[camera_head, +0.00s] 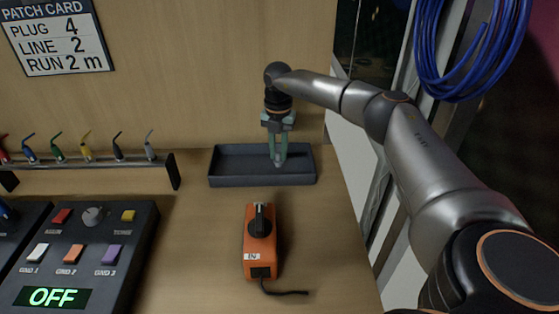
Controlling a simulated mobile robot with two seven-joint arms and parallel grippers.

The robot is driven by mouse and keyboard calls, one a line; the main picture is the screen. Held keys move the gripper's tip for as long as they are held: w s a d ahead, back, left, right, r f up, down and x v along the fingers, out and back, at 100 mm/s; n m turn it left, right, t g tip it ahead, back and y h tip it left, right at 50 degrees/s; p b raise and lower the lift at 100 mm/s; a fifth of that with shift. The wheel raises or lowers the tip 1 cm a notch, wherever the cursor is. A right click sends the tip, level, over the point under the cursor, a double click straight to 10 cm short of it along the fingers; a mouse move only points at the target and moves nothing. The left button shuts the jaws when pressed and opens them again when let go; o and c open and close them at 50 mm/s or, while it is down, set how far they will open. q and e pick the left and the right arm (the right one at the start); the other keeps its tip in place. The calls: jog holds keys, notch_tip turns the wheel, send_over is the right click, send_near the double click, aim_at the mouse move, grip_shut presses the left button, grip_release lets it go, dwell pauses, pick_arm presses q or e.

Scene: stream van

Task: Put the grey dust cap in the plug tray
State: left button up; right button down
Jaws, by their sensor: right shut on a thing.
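The plug tray (228,181) is a dark, shallow, rectangular tray on the wooden bench near the back wall. My right gripper (279,161) points down into the right half of the tray, with its greenish fingertips below the height of the back rim. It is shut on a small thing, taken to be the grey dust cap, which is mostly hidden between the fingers. I cannot tell whether that thing touches the tray floor. No other grey dust cap is clearly seen. My left gripper is not in view.
An orange box (257,263) with a black knob and short cable stands in front of the tray. A rack (100,168) of coloured plugs is to the left, above a button console (85,255) reading OFF. Blue cable coils (470,60) hang at right.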

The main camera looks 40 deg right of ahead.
aim_at(279, 161)
jog(key=shift+d+f, duration=0.25)
jog(key=shift+f, duration=1.55)
jog(key=shift+f, duration=0.15)
jog(key=c, duration=0.8)
grip_release()
jog(key=shift+o, duration=0.2)
notch_tip(279, 161, up, 12)
jog(key=shift+r, duration=0.2)
